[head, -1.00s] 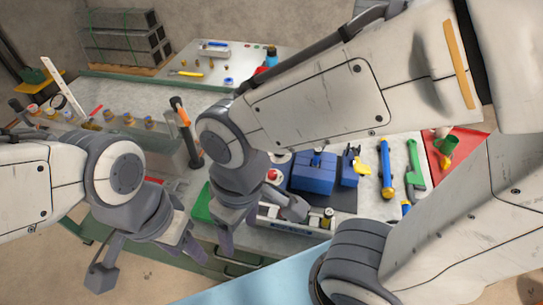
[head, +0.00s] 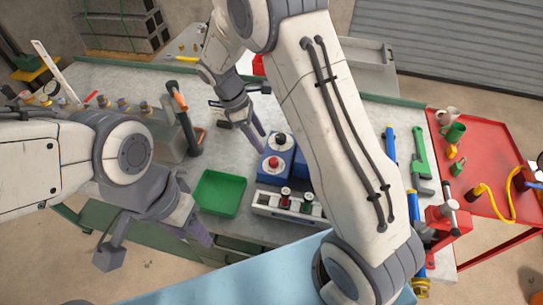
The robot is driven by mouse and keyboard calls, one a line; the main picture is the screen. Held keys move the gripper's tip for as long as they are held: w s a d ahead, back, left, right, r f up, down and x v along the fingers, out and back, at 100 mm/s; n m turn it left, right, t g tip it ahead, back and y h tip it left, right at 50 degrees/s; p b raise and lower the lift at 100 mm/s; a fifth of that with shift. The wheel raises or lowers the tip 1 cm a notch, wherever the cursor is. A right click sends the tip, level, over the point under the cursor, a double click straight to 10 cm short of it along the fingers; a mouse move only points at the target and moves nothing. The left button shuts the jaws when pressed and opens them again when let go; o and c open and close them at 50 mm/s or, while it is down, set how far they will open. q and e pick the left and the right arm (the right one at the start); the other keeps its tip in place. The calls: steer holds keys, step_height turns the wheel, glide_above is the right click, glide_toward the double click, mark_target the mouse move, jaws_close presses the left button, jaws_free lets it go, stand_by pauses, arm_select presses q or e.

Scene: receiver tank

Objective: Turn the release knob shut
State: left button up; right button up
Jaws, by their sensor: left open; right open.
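Two blue units stand at the middle of the bench. The nearer one carries a red knob (head: 273,162) on a pale round plate. The one behind carries a dark knob (head: 280,141) on a similar plate. I cannot tell which is the release knob, or how far either is turned. My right gripper (head: 257,138) is open and empty, pointing down just left of the dark knob; contact cannot be made out. My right arm hides the bench right of the units.
The green tray (head: 221,193) lies left of a pale rack (head: 287,206) with small fittings, in front of the units. An orange-handled tool (head: 183,112) stands at left. Blue (head: 390,157) and green (head: 420,155) tools lie at right, beside a red cart (head: 490,150).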

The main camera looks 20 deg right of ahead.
mark_target(273, 160)
steer(key=p+x, duration=0.1)
steer(key=x, duration=0.8)
steer(key=shift+s, duration=0.15)
jaws_close()
